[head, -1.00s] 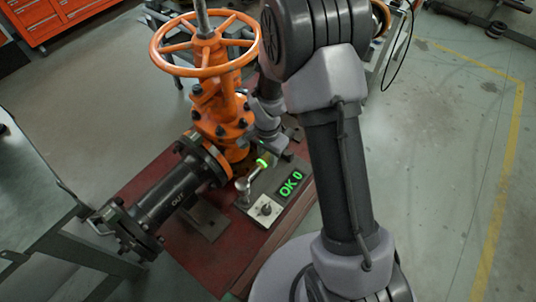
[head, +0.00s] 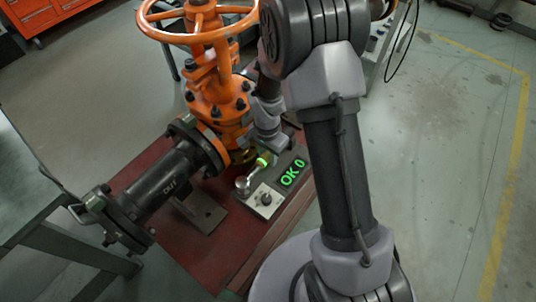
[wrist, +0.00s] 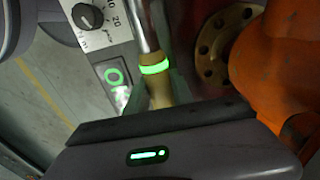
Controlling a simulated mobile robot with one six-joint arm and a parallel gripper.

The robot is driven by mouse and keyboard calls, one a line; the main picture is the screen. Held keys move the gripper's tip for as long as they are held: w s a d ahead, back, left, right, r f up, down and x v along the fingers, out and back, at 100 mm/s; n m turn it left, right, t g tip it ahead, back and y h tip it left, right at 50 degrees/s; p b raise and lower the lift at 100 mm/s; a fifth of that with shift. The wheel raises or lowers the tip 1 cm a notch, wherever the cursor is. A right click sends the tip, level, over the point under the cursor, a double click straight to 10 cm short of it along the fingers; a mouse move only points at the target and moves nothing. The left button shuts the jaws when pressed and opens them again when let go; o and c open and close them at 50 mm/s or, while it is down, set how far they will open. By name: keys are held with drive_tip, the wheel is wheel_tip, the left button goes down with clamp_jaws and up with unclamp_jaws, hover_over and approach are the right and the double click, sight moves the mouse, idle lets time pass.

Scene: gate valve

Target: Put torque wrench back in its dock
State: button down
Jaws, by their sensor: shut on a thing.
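The torque wrench has a silver shaft and head, a glowing green ring and a tan grip. In the head view the wrench (head: 243,184) lies slanting beside the control panel, head towards the lower left.
An orange valve (head: 215,100) with a handwheel (head: 197,22) stands close left of my gripper. A black flanged pipe (head: 160,180) runs lower left. Floor is open at right.

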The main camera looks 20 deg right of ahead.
drive_tip(key=c, duration=1)
unclamp_jaws()
wheel_tip(320, 180, up, 12)
drive_tip(key=p, duration=0.6)
drive_tip(key=shift+s+a, duration=0.1)
drive_tip(key=shift+a, duration=0.05)
wheel_tip(320, 180, up, 12)
drive_tip(key=s+n+t, duration=0.2)
drive_tip(key=s, duration=0.1)
drive_tip(key=s+a+r+n+t, duration=0.1)
drive_tip(key=s+r, duration=0.3)
drive_tip(key=s, duration=0.1)
drive_tip(key=s+a+r+n+t+y, duration=0.1)
drive_tip(key=s+r+n, duration=0.1)
drive_tip(key=s+r, duration=0.2)
drive_tip(key=s+a+r+n+t+y, duration=0.1)
drive_tip(key=s+r, duration=0.3)
drive_tip(key=s, duration=0.2)
drive_tip(key=shift+s+a+r+t, duration=0.3)
drive_tip(key=shift+s, duration=0.1)
